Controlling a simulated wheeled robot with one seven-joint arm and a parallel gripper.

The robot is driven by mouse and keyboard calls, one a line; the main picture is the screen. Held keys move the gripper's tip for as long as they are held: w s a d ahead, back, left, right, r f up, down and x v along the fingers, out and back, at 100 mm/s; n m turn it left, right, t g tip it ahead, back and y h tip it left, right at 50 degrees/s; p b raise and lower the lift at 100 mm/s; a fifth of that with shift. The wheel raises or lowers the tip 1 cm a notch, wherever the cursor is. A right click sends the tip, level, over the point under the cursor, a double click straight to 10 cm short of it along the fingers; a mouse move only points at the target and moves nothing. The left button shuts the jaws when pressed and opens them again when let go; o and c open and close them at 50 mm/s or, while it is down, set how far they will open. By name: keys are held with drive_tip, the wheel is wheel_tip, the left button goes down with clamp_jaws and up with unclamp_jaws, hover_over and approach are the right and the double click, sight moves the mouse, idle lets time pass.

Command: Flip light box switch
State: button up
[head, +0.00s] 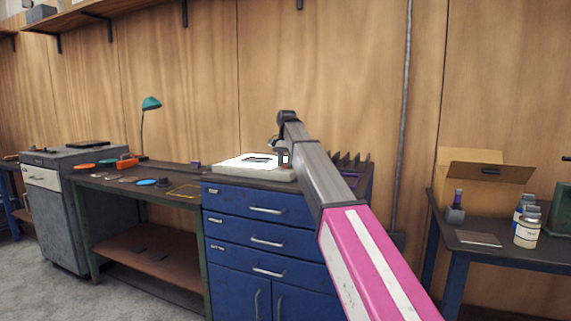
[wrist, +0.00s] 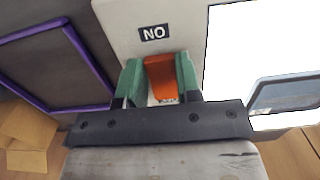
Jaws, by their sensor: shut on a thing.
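The light box (head: 232,172) is a white slab with a brightly lit top on the blue cabinet. In the wrist view its lit panel (wrist: 228,60) is at the right, with a plain pale strip beside it. An orange switch (wrist: 162,77) sits on that strip below a dark "NO" label (wrist: 153,33). My gripper (wrist: 158,78) has its green fingers on either side of the switch and is shut on it. In the head view my gripper (head: 279,158) is at the right end of the light box, partly hidden by my arm.
The blue cabinet (head: 262,240) has drawers and doors. A workbench (head: 140,182) with a green lamp (head: 150,104) stands to its left. A side table (head: 475,243) with bottles and an open cardboard box (head: 487,187) is at the right.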

drive_tip(key=o, duration=0.9)
